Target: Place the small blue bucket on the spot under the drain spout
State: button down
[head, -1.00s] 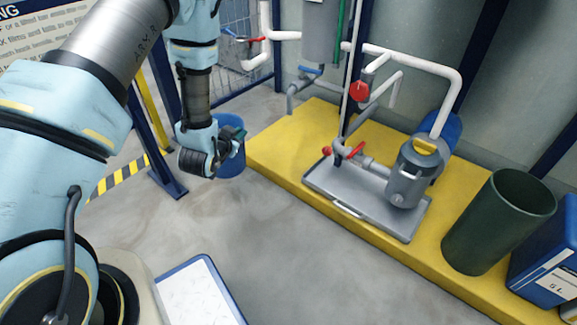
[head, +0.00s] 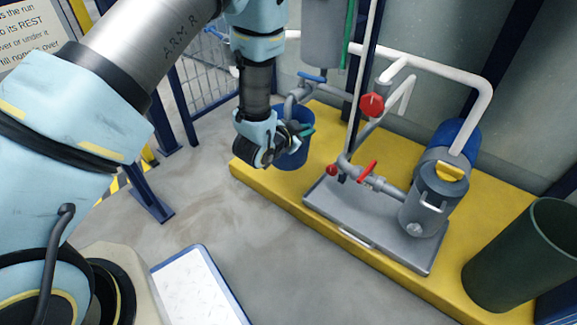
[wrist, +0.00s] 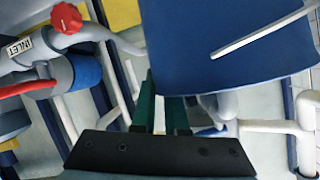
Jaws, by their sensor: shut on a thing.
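The small blue bucket (head: 293,157) is in my gripper (head: 304,132), upright over the left end of the yellow platform. Whether its base touches the platform cannot be told. In the wrist view the bucket (wrist: 235,55) fills the upper right, with the green fingers (wrist: 165,115) shut at its near edge. The drain spout (head: 290,104) is a grey down-turned pipe below a blue-handled valve (head: 312,77). It shows just behind and above the bucket, and its lower end is partly hidden. The spot under it is hidden by the bucket and gripper.
The yellow platform (head: 330,122) carries a grey tray (head: 325,205) with a pump (head: 430,200) and red-handled valves right of the bucket. A dark green bin (head: 525,255) stands at the right. A blue post (head: 150,200) and mesh fence are at left.

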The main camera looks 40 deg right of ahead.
notch_tip(320, 180, down, 10)
jog(key=b, duration=0.4)
jog(key=shift+w+b, duration=0.15)
jog(key=shift+b, duration=0.15)
jog(key=shift+d, duration=0.1)
jog(key=c, duration=0.9)
grip_release()
jog(key=shift+f, duration=0.1)
jog(key=p+v, duration=0.5)
jog(key=v, duration=0.7)
